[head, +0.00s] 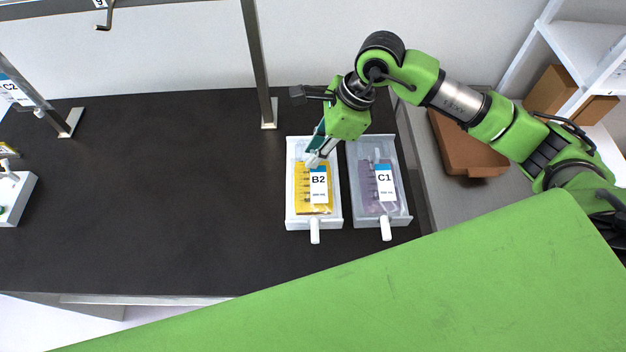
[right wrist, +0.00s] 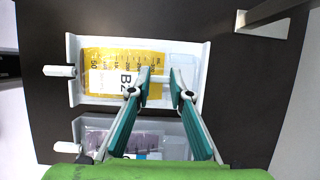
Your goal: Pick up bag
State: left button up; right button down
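A bag with yellow contents (head: 312,199), labelled B2, lies in a white tray (head: 291,218). It also shows in the right wrist view (right wrist: 105,72). A bag with purple contents (head: 371,200), labelled C1, lies in a second tray (head: 400,216) to its right. My right gripper (head: 314,160) is over the far end of the B2 bag. In the right wrist view its two green fingers (right wrist: 160,88) are apart, with the end of the yellow bag between or below them; contact cannot be told. My left gripper is not in view.
The trays stand on a black table (head: 180,190), with wide free room to their left. A metal post (head: 259,70) rises behind the B2 tray. A brown bin (head: 465,150) is right of the table.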

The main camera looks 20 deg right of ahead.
aim_at(305, 180)
dwell(0.3)
jog(key=shift+w+r, duration=0.1)
jog(key=shift+r, duration=0.75)
jog(key=s+a+r+b, duration=0.5)
jog(key=s+a+r, duration=0.3)
jog(key=s+r, duration=0.3)
jog(key=shift+a+r, duration=0.15)
jog(key=shift+a, duration=0.2)
jog(key=shift+s+r, duration=0.1)
notch_tip(305, 180, up, 12)
jog(key=p, duration=0.6)
